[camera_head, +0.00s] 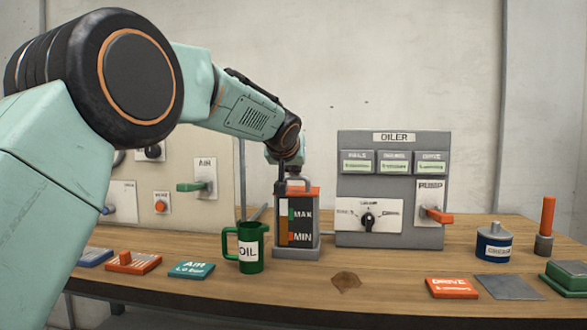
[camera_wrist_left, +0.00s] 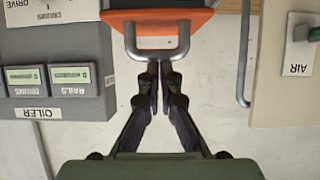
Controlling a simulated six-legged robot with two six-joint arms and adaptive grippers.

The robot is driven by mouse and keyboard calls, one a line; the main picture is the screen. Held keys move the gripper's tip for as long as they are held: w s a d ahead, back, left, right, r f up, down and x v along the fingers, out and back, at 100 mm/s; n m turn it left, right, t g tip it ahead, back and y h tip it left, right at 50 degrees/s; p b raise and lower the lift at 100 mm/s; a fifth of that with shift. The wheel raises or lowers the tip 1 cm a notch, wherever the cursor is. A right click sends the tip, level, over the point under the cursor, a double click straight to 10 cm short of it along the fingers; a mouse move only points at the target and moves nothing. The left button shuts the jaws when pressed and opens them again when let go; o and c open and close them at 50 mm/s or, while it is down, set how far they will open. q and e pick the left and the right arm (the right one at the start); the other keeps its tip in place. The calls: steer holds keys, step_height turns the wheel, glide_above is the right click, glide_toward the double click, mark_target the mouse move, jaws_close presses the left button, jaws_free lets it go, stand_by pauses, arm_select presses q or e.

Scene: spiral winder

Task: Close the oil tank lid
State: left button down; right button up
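The oil tank (camera_head: 302,250) stands on the bench, a grey-framed box with a gauge marked MAX and MIN. Its orange lid (camera_head: 312,192) is at the top of the tank, partly hidden behind a dark upright part; I cannot tell whether it is fully down. In the left wrist view, which is upside down, the orange lid (camera_wrist_left: 192,22) carries a grey loop handle (camera_wrist_left: 184,42). My left gripper (camera_wrist_left: 159,66) has its fingers nearly together, with the tips at the handle's bar. It shows above the tank in the head view (camera_head: 281,168). My right gripper is out of view.
A green OIL mug (camera_head: 248,250) stands close left of the tank. The grey OILER panel (camera_head: 390,155) is to its right, with an orange pump handle (camera_head: 438,215). A grease can (camera_head: 494,245) stands at the right.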

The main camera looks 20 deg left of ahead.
arm_select(q)
steer(key=shift+s+f, duration=0.1)
steer(key=shift+f, duration=0.8)
step_height(320, 180, up, 5)
steer(key=w+p, duration=0.1)
steer(key=p, duration=0.3)
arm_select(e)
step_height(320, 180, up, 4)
arm_select(q)
steer(key=s+d+b, duration=0.2)
steer(key=s+b, duration=0.2)
steer(key=s, duration=0.5)
steer(key=shift+s+d+f, duration=0.15)
steer(key=shift+s+f, duration=0.2)
steer(key=shift+f, duration=0.05)
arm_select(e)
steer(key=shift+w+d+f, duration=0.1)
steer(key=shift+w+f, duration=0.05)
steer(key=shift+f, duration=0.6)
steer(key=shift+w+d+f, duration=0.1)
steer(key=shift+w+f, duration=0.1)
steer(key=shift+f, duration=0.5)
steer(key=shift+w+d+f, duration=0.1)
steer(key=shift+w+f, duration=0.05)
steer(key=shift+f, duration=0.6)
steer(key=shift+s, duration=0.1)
